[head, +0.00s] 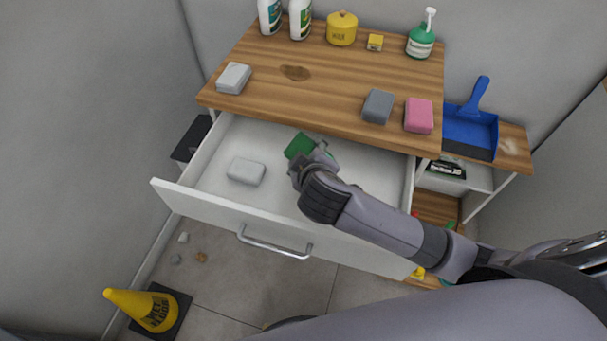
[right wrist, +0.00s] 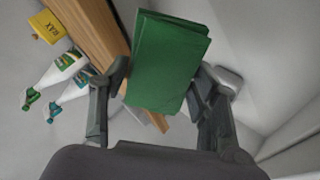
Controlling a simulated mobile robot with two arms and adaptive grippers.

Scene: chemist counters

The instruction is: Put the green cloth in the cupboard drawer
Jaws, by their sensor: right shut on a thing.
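The green cloth (head: 299,146) is a folded block, held by my right gripper (head: 312,160) over the open cupboard drawer (head: 206,170). In the right wrist view the cloth (right wrist: 168,62) sits between the two fingers of my right gripper (right wrist: 160,88), which is shut on it. The drawer is white and pulled out below the wooden top, with a metal handle (head: 274,246) on its front. A white block-shaped cloth (head: 246,171) lies in its left part. I cannot tell whether the green cloth touches the drawer floor. My left gripper is not in view.
On the wooden top (head: 330,75) are a white cloth (head: 233,78), a grey cloth (head: 378,106), a pink cloth (head: 418,115), a yellow pot (head: 342,28) and bottles. A blue dustpan (head: 470,125) is at the right.

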